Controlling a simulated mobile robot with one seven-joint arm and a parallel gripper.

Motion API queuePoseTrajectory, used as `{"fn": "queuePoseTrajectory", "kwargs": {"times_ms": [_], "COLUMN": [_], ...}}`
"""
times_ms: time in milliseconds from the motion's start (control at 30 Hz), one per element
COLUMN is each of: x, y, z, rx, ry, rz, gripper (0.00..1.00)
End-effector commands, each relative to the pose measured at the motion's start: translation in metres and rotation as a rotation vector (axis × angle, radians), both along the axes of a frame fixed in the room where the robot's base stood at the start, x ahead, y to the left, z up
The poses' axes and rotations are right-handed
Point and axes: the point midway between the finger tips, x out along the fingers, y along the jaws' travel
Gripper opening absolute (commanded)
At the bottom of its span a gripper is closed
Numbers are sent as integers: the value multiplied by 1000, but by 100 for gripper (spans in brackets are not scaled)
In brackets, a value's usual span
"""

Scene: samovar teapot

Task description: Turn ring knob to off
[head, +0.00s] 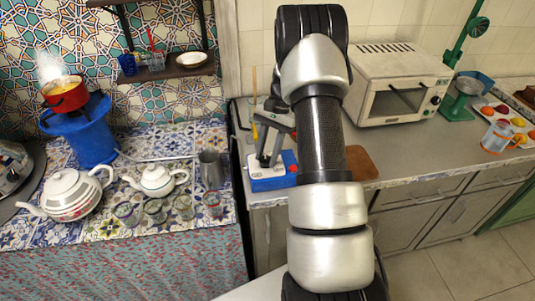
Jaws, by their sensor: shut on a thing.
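My gripper (268,158) reaches down from behind my arm to a small blue-and-white box (270,183) on the grey counter. Its dark fingers end at the box's white top. It is shut on what seems to be the ring knob there; the knob itself is too small and too covered to make out, and I cannot tell its setting. A red part (290,160) shows at the box's right side. My arm hides what lies directly behind it.
A white toaster oven (396,85) stands at the back right, with a wooden board (361,163) in front. On the tiled table at left are a large teapot (70,197), a small teapot (157,181), several glasses and a blue stand (92,138) under a red pot (66,97).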

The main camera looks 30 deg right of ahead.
Motion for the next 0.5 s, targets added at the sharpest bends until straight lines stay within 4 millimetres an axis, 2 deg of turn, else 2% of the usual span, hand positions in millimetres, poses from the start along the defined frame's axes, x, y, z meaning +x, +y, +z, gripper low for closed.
{"fn": "queuePoseTrajectory", "kwargs": {"times_ms": [467,500], "x": [0,0], "y": [0,0], "z": [0,0], "rx": [0,0], "ry": [0,0], "rz": [14,14], "gripper": [10,35]}}
